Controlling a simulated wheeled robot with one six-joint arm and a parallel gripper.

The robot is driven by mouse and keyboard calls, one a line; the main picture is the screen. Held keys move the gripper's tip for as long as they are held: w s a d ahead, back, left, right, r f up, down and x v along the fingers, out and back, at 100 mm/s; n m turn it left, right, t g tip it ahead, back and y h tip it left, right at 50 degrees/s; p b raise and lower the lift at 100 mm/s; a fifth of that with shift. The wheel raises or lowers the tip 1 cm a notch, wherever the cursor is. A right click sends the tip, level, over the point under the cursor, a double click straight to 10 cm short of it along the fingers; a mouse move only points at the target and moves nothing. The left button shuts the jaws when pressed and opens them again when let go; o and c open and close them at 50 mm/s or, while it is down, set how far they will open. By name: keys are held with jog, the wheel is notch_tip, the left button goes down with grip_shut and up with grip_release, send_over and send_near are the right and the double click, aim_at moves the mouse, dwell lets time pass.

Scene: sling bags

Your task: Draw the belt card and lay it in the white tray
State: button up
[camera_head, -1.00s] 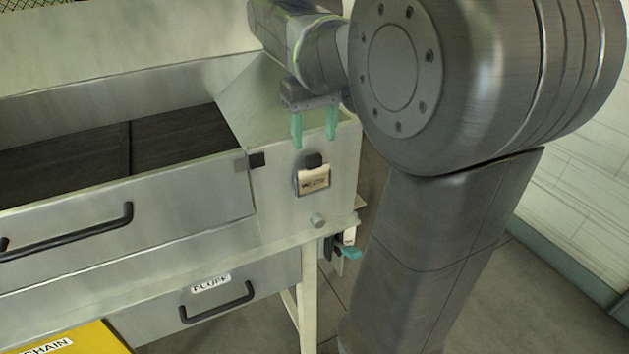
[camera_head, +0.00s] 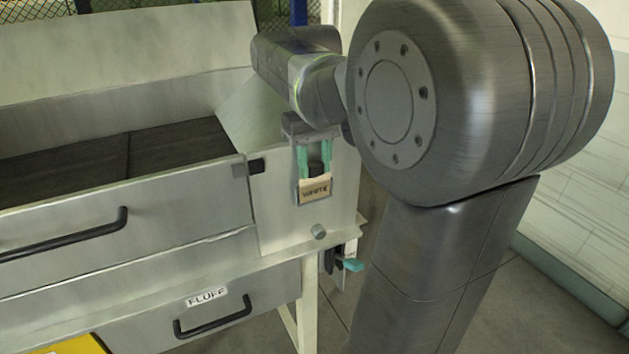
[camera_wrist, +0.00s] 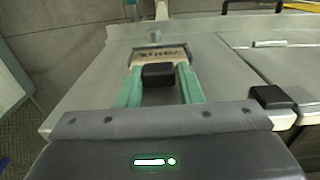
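The belt card (camera_head: 315,190), tan and marked WHITE, sits upright in a small holder on the end panel of the grey machine. It also shows in the wrist view (camera_wrist: 158,54). A black tab (camera_wrist: 158,75) stands at the card's top edge. My gripper (camera_head: 314,168) is above the card with its green fingers pointing down, one on each side of the tab. No white tray is in view.
The machine's dark belt (camera_head: 180,150) lies behind a metal side wall at left. A drawer marked FLUFF (camera_head: 215,318) with a black handle is below. A teal lever (camera_head: 350,265) sticks out under the end panel. A yellow thing (camera_head: 80,345) is at lower left.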

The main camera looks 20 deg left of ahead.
jog(key=shift+f, duration=0.3)
jog(key=shift+c, duration=0.2)
jog(key=shift+a+r+p, duration=0.1)
jog(key=shift+r+p, duration=0.45)
jog(key=shift+p, duration=0.2)
jog(key=shift+w+r+p, duration=0.1)
jog(key=shift+r+p, duration=2.8)
jog(key=shift+r, duration=0.2)
notch_tip(320, 180, up, 4)
jog(key=p, duration=0.3)
